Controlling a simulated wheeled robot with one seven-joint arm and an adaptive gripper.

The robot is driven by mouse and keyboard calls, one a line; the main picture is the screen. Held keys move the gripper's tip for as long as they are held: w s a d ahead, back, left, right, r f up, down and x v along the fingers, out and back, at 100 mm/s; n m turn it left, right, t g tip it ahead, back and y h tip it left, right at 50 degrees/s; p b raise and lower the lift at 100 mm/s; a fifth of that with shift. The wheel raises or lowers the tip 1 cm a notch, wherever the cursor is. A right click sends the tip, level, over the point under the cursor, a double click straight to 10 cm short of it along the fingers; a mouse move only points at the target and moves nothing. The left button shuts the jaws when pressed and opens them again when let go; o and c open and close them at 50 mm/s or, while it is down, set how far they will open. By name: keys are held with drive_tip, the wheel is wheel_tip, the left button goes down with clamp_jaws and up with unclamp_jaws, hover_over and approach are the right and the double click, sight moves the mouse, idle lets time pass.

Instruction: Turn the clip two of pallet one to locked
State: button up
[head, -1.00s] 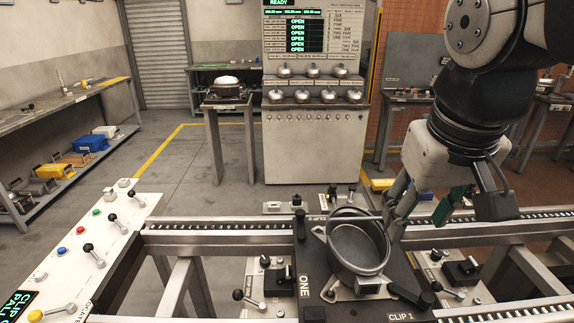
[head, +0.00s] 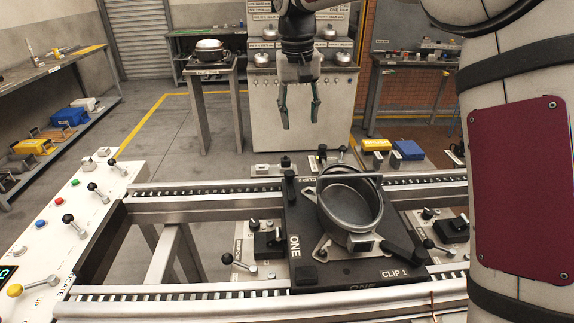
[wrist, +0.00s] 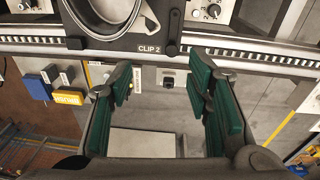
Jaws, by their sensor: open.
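Pallet one (head: 340,271) is a dark plate on the roller rails, marked ONE, and carries a grey metal pot-shaped housing (head: 350,207). Clip two (head: 290,188) appears as a small black lever at the pallet's far left corner. In the wrist view, clip two (wrist: 174,30) is a black lever beside the CLIP 2 label (wrist: 149,48), lying roughly square to the pallet's edge. My gripper (head: 300,122) is open and empty, beyond the far side of the pallet and apart from the clip. Its green-padded fingers (wrist: 162,84) point toward the pallet's edge region in the wrist view.
Clip 1's black lever (head: 402,253) sits at the near right corner. A control panel (head: 75,215) with levers and buttons stands left. Lever boxes (head: 266,243) flank the pallet. Roller rails (head: 200,207) run across. Blue and yellow boxes (head: 408,149) lie behind.

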hover_over(289, 172)
wheel_tip(289, 172, down, 7)
drive_tip(key=shift+m+g+y, duration=0.3)
drive_tip(key=shift+g, duration=0.1)
wheel_tip(289, 172, down, 13)
drive_tip(key=shift+f, duration=0.2)
clamp_jaws()
